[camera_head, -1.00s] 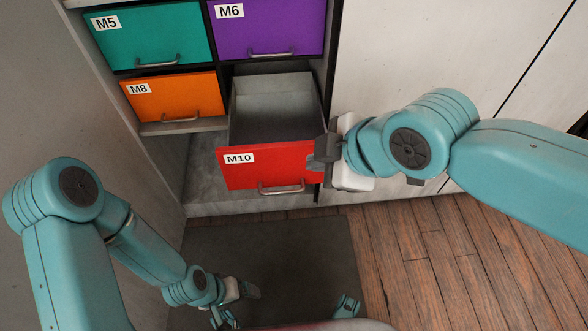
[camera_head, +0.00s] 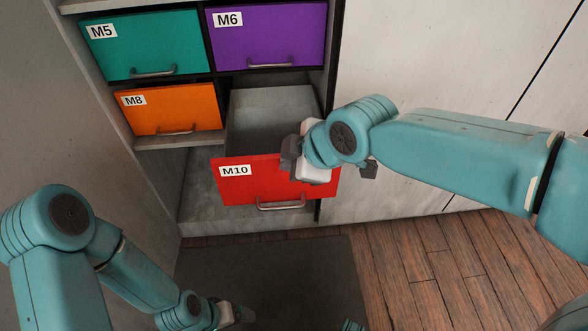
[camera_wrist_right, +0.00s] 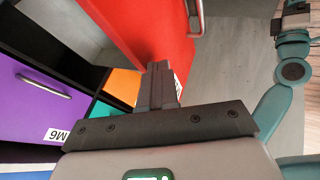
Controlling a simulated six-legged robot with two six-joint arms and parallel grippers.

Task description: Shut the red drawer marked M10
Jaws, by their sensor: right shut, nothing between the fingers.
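The red drawer marked M10 (camera_head: 238,187) is pulled out in the head view, with its grey inside showing behind the front. Its metal handle (camera_head: 280,206) is low on the front. My right gripper (camera_head: 289,158) is shut and empty at the upper part of the red front, hiding some of its top edge. In the right wrist view, the closed fingers (camera_wrist_right: 159,70) overlap the red front (camera_wrist_right: 150,28), and the handle (camera_wrist_right: 194,18) shows beyond. I cannot tell whether they touch it. My left gripper (camera_head: 238,313) is low in the head view, away from the drawer; its jaws are unclear.
The teal M5 (camera_head: 150,50), purple M6 (camera_head: 270,42) and orange M8 (camera_head: 170,108) drawers look shut. A pale panel (camera_head: 430,60) stands to the right of the drawers. A dark mat (camera_head: 280,275) lies on the wooden floor (camera_head: 420,265) in front.

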